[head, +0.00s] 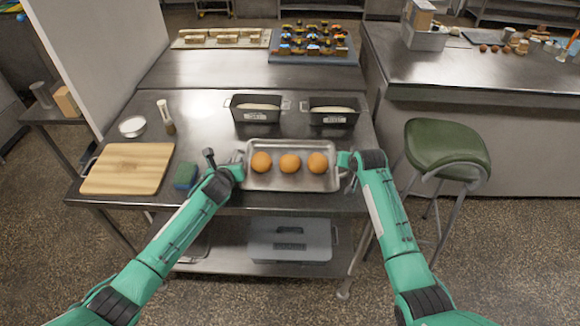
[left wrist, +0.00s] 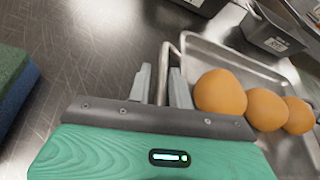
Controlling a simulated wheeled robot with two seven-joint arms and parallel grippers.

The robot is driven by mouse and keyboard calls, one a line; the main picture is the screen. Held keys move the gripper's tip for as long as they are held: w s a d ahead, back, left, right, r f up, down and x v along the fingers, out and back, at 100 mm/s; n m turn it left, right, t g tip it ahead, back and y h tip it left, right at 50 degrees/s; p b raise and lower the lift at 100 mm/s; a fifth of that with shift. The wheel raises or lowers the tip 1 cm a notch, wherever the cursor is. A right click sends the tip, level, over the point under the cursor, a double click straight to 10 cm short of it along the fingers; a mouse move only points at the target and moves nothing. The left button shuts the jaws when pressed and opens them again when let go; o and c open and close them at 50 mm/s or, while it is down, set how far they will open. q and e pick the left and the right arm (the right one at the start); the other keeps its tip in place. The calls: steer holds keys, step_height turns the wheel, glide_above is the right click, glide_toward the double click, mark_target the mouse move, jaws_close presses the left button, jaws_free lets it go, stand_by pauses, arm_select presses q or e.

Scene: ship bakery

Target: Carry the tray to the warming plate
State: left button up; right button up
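A metal tray (head: 290,184) with three round orange-brown buns lies on the steel table near its front edge. The left wrist view also shows the tray (left wrist: 213,55) and its wire handle (left wrist: 163,70). My left gripper (head: 237,170) is at the tray's left handle. In the left wrist view its fingers (left wrist: 163,88) stand close on either side of the handle bar, shut on it. My right gripper (head: 346,160) is at the tray's right end; its fingers are too small and covered to tell their state. I cannot make out the warming plate for certain.
Two dark loaf tins (head: 255,115) (head: 334,118) stand behind the tray. A cutting board (head: 128,168), a sponge (head: 186,176), a white bowl (head: 132,127) and a shaker are left. A blue board (head: 314,59) with pastries lies at the back. A green stool (head: 447,148) stands right.

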arm_select(q)
steer(key=shift+w+d, duration=0.1)
steer(key=shift+w, duration=0.15)
arm_select(e)
steer(key=shift+w+f, duration=0.15)
steer(key=shift+w, duration=0.05)
arm_select(q)
steer(key=c, duration=0.3)
arm_select(e)
steer(key=c, duration=0.3)
arm_select(q)
steer(key=shift+f, duration=0.1)
jaws_close()
arm_select(e)
jaws_close()
